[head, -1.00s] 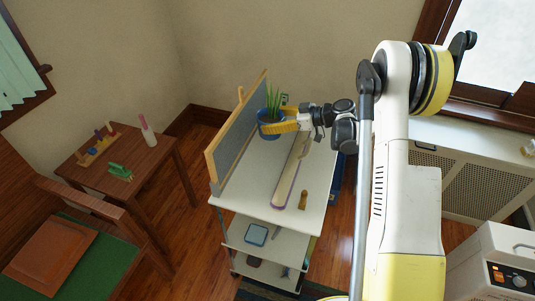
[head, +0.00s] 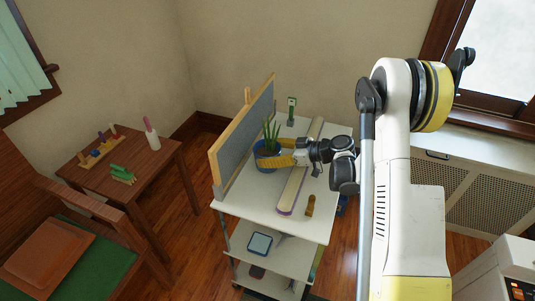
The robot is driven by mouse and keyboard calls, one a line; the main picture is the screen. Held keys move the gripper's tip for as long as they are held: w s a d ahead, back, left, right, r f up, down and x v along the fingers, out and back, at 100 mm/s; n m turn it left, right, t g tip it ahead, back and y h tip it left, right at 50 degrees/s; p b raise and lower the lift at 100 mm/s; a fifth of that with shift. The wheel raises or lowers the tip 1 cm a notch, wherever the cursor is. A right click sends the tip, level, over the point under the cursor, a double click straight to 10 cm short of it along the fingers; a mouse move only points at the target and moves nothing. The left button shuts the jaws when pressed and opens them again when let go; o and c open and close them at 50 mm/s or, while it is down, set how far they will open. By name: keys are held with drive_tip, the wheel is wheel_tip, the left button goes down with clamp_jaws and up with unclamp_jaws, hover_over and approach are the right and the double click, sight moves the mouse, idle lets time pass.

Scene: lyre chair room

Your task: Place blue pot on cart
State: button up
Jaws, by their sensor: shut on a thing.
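The blue pot (head: 266,164) holds a spiky green plant (head: 271,132). It is at the cart's top, beside a grey board with a wooden frame. My gripper (head: 276,153) reaches in from the right with its yellow fingers shut on the pot. The cart (head: 260,203) has a white top and lower shelves. I cannot tell whether the pot's base touches the top. The near finger hides part of the pot.
The framed board (head: 243,132) stands along the cart's left edge. A long pale bar (head: 293,189), a small brass object (head: 310,205) and a green upright item (head: 291,111) are on the cart top. A wooden side table (head: 140,172) stands left.

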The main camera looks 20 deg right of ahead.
drive_tip(key=o, duration=1.4)
drive_tip(key=shift+f, duration=0.1)
drive_tip(key=shift+c, duration=0.2)
